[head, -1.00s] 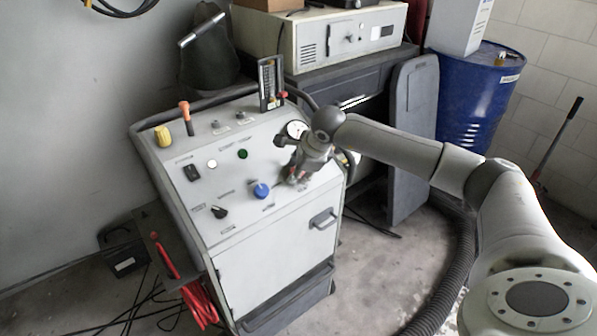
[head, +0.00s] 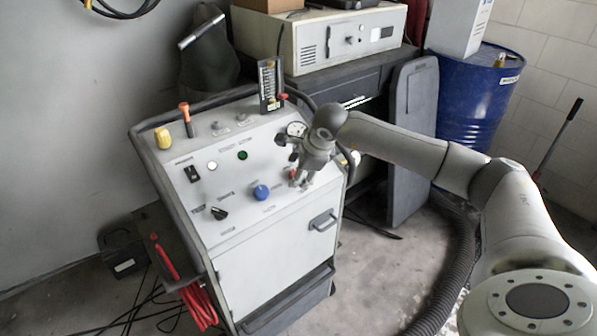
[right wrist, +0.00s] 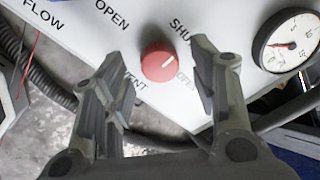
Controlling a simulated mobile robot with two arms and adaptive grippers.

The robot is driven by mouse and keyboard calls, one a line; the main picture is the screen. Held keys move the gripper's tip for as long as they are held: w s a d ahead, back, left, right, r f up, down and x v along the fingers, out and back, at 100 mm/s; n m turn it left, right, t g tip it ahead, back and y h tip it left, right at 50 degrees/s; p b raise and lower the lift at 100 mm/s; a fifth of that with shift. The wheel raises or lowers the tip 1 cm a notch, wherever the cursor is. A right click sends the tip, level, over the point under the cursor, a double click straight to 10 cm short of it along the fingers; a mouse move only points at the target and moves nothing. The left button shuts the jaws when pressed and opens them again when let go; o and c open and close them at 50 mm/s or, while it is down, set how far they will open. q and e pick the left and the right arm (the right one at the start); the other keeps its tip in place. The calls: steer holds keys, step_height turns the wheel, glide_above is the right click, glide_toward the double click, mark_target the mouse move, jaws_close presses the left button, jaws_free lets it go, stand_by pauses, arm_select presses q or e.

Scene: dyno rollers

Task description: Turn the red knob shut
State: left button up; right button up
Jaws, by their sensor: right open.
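The red knob (right wrist: 158,64) sits on the white panel in the right wrist view, between printed words. A short white mark on it points up and right, toward the partly covered word starting "SHU". "OPEN" is at its upper left and "VENT" at its lower left. My right gripper (right wrist: 154,70) is open, with one finger on each side of the knob in the picture and a gap to it on both sides. In the head view my right gripper (head: 302,180) is over the panel's right part, with a bit of the red knob (head: 293,174) showing beside it.
A pressure gauge (right wrist: 288,41) is right of the knob. On the cabinet panel, a blue knob (head: 261,192) and a black switch (head: 217,213) lie left of my gripper. A blue drum (head: 478,100) and a corrugated hose (head: 457,270) are to the right.

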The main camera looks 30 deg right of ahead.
steer(key=v, duration=1)
steer(key=shift+s+r, duration=0.2)
steer(key=shift+r, duration=0.05)
